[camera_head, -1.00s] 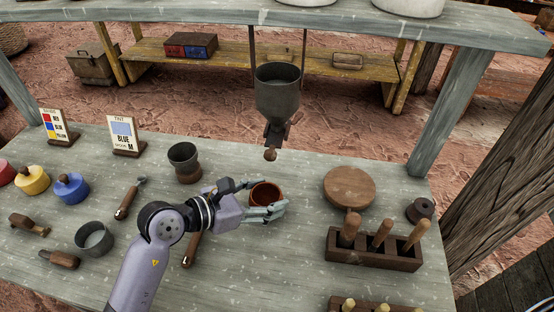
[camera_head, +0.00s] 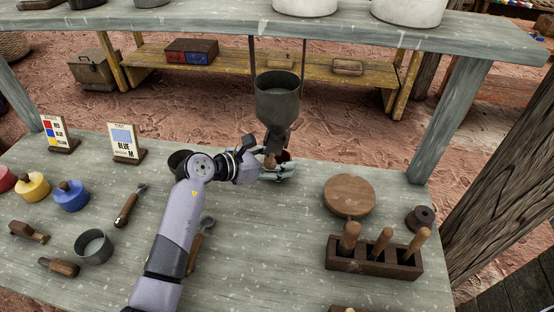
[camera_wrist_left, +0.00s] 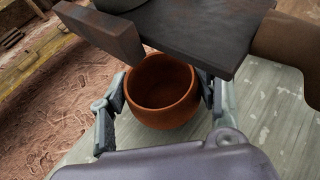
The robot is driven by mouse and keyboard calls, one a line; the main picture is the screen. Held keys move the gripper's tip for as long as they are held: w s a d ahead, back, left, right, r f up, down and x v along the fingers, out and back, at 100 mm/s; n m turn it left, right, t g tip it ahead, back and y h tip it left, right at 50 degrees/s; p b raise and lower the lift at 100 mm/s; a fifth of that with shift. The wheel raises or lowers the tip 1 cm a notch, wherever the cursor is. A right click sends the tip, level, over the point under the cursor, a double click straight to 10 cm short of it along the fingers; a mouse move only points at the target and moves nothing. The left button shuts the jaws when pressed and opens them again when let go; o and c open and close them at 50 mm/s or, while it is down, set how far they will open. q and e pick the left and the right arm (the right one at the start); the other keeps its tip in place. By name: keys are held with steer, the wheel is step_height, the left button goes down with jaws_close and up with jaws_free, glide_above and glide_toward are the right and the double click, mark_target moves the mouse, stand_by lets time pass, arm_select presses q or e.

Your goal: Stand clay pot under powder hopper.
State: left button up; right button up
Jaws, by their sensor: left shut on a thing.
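The clay pot (camera_wrist_left: 162,92) is round, orange-brown and upright, with an empty-looking inside in the left wrist view. My left gripper (camera_wrist_left: 165,108) is shut on it, one finger on each side. In the head view the left gripper (camera_head: 273,171) is just below the powder hopper (camera_head: 277,100), and hides most of the pot. The hopper is a grey metal funnel hung from the shelf. Its outlet plate and wooden knob are close above the pot, in front of part of its rim in the wrist view. I cannot tell whether the pot touches the table. My right gripper is not in view.
A round wooden board (camera_head: 349,194) and a tool rack (camera_head: 372,262) are to the right. Colored jars (camera_head: 70,195), two sign cards and a scoop (camera_head: 129,206) are to the left.

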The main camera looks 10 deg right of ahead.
arm_select(q)
steer(key=shift+s, duration=0.1)
steer(key=shift+f, duration=0.1)
steer(key=shift+f, duration=0.15)
steer(key=o, duration=1.4)
steer(key=shift+r, duration=0.25)
steer(key=shift+a, duration=0.4)
steer(key=v, duration=1.1)
steer(key=shift+s+a+r, duration=0.1)
steer(key=shift+s, duration=0.15)
